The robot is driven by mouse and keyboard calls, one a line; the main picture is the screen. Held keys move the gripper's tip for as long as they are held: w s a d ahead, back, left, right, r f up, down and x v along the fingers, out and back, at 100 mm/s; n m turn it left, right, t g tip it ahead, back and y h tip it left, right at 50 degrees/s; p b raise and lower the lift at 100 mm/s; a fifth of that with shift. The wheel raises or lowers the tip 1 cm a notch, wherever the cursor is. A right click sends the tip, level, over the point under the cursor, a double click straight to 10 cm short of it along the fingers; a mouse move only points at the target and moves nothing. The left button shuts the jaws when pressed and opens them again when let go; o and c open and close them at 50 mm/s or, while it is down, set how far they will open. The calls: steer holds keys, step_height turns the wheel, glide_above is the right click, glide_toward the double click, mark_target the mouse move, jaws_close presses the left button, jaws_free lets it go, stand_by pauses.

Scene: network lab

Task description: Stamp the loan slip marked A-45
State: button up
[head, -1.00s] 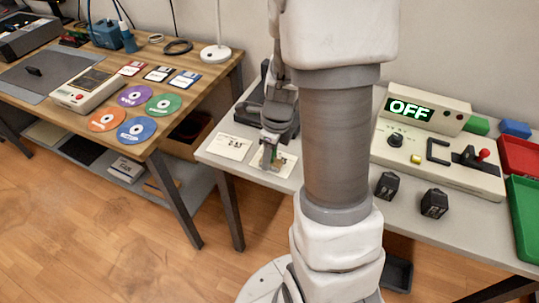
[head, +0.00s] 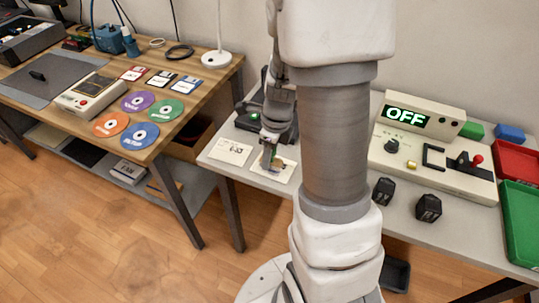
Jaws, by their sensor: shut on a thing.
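Two pale loan slips lie side by side near the front edge of the grey table (head: 232,176). The left slip (head: 229,152) is uncovered and bears dark marks too small to read surely. The right slip (head: 285,172) is partly hidden by my gripper (head: 269,157), so its marking cannot be read. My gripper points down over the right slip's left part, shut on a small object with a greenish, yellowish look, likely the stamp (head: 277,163). The object is low over the slip; I cannot tell whether it touches the paper.
A black device (head: 247,119) with a green light stands behind the slips. A beige console (head: 430,160) reading OFF, two black blocks (head: 428,206) and red and green trays (head: 520,220) are to the right. A wooden table (head: 190,80) with discs and floppies stands left.

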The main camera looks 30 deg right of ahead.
steer(key=shift+r+p, duration=2)
steer(key=shift+r, duration=0.2)
steer(key=shift+f, duration=0.1)
